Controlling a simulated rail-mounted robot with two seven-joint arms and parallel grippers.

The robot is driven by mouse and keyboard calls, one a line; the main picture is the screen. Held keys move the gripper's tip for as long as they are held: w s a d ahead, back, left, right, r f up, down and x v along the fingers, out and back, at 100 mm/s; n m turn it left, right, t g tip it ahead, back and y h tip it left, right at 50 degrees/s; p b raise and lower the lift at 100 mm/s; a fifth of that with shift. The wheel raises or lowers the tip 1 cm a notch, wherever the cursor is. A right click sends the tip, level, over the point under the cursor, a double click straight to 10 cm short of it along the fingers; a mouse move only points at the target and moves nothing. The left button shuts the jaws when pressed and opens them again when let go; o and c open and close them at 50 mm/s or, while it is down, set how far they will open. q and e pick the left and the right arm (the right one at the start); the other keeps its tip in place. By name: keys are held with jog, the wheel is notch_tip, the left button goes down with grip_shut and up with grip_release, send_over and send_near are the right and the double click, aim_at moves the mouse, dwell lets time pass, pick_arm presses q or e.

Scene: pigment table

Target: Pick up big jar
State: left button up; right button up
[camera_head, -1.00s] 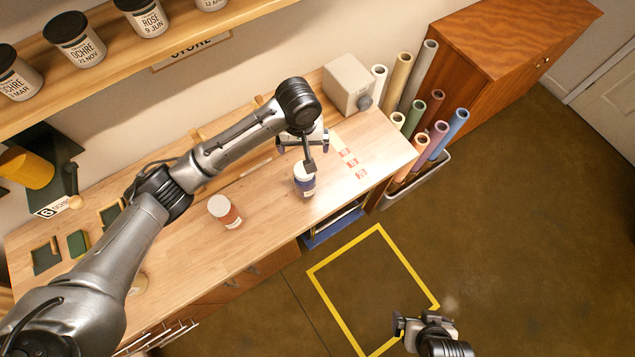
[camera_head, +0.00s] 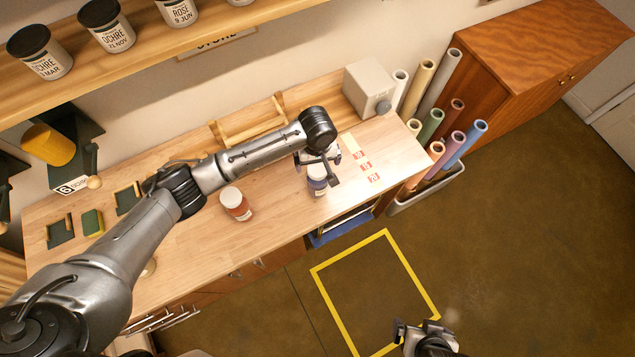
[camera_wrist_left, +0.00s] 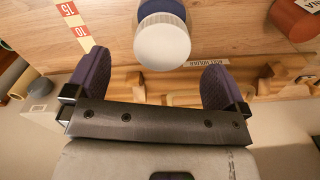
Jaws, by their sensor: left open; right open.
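A blue jar with a white lid (camera_head: 317,187) stands upright on the wooden table. My left gripper (camera_head: 319,163) is open just by its top and partly hides it. In the left wrist view the white lid (camera_wrist_left: 162,42) lies ahead of the gap between the two open fingers (camera_wrist_left: 156,72), roughly centred and not gripped. A red-orange jar with a white lid (camera_head: 236,203) stands on the table to the left; part of it shows in the left wrist view (camera_wrist_left: 295,18). My right gripper (camera_head: 416,333) is open and empty over the floor.
A grey box (camera_head: 368,88) stands at the table's back right. A strip with red number marks (camera_head: 362,160) lies right of the blue jar. Rolled tubes (camera_head: 432,125) stand in a bin beyond the table end. A shelf (camera_head: 150,55) holds several dark-lidded jars above.

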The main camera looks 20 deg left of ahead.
aim_at(317, 168)
pick_arm(q)
jog(key=f, duration=0.3)
jog(key=shift+s+f+p, duration=0.25)
jog(key=shift+f+p, duration=0.15)
jog(key=shift+d+f, duration=0.1)
jog(key=shift+f, duration=0.6)
jog(key=shift+r, duration=0.1)
jog(key=c, duration=1.6)
jog(key=shift+o, duration=0.2)
jog(key=shift+r, duration=0.15)
jog(key=shift+r, duration=1.85)
jog(key=s+d+r+b, duration=0.2)
jog(key=d+r, duration=0.5)
jog(key=d, duration=0.4)
jog(key=shift+s, duration=0.9)
